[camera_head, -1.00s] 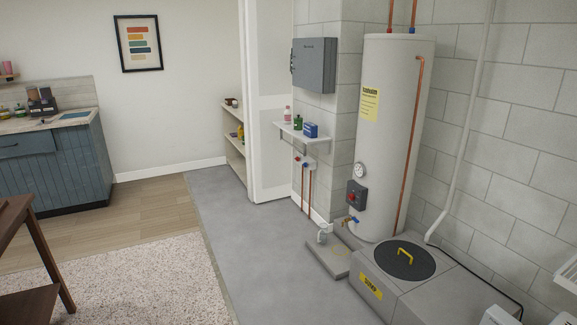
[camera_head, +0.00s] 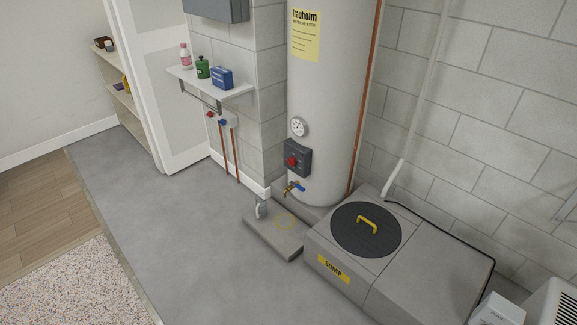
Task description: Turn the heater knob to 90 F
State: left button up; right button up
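The water heater (camera_head: 325,110) is a tall pale grey cylinder right of centre, against the block wall. Its red knob (camera_head: 291,161) sits on a dark control box (camera_head: 304,157) low on the tank's front. The knob's markings are too small to read. A round white gauge (camera_head: 299,127) is just above the box. A brass tap with a blue handle (camera_head: 297,187) is just below it. Neither of my grippers is in view.
A grey sump box (camera_head: 400,265) with a round black lid (camera_head: 352,240) and yellow handle stands in front and right of the heater. A low slab (camera_head: 262,236) lies on the floor below the knob. A shelf (camera_head: 212,86) with bottles juts out left. Grey floor (camera_head: 185,240) is clear in front.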

aim_at(291, 161)
jog(key=i+j+z, duration=0.15)
jog(key=i+j, duration=0.55)
jog(key=i, duration=0.1)
